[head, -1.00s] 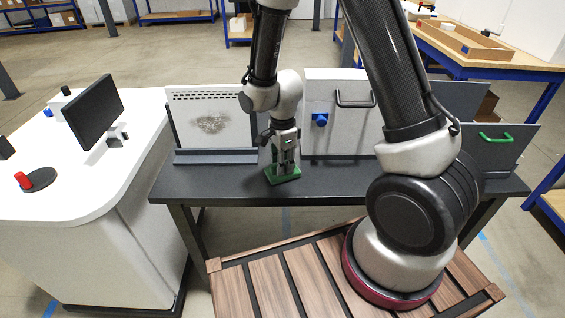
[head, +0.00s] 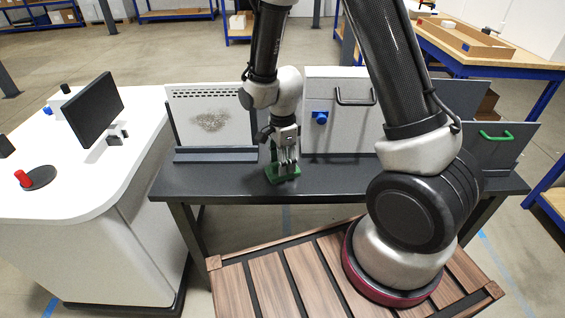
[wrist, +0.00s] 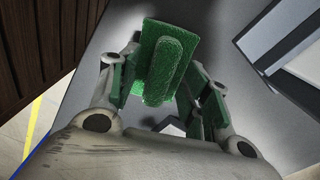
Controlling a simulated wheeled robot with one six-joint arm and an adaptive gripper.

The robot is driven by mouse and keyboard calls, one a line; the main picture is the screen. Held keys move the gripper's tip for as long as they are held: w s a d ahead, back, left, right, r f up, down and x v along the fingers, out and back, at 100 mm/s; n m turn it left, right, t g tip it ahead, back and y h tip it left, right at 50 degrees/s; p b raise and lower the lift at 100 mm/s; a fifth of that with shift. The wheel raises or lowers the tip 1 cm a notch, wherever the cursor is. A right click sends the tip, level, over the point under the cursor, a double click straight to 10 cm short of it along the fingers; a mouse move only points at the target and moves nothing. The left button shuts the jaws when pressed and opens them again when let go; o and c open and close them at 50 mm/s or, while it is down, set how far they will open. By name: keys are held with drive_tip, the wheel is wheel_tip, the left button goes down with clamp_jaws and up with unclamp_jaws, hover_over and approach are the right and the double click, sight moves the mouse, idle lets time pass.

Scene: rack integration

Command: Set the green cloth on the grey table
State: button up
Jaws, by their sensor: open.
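The green cloth (head: 285,176) lies on the dark grey table (head: 225,185), towards its front and left of centre. In the wrist view the cloth (wrist: 165,50) is a flat green pad with a raised ridge along its middle. My gripper (head: 284,163) points down right above it. In the wrist view the two fingers are apart, one on each side of the ridge, with the jaws open. The fingers hide part of the cloth in the head view, and I cannot tell whether they still touch it.
A white panel with a grey smudge (head: 211,122) stands behind my gripper to the left. A grey cabinet (head: 338,112) with a blue knob and dark handle stands to the right. A white counter (head: 70,180) with a monitor is at the left. The tabletop left of the cloth is clear.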

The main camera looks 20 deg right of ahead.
wheel_tip(320, 180, up, 11)
idle(0.3)
idle(0.4)
drive_tip(key=s+d+r+n+t, duration=0.2)
drive_tip(key=s+d+r+n, duration=0.5)
drive_tip(key=s+r+n, duration=0.1)
drive_tip(key=s+d+r+n+t, duration=0.2)
drive_tip(key=s+d+r+n, duration=0.6)
drive_tip(key=s+r, duration=0.3)
drive_tip(key=shift+r+n, duration=0.25)
drive_tip(key=shift+n, duration=0.25)
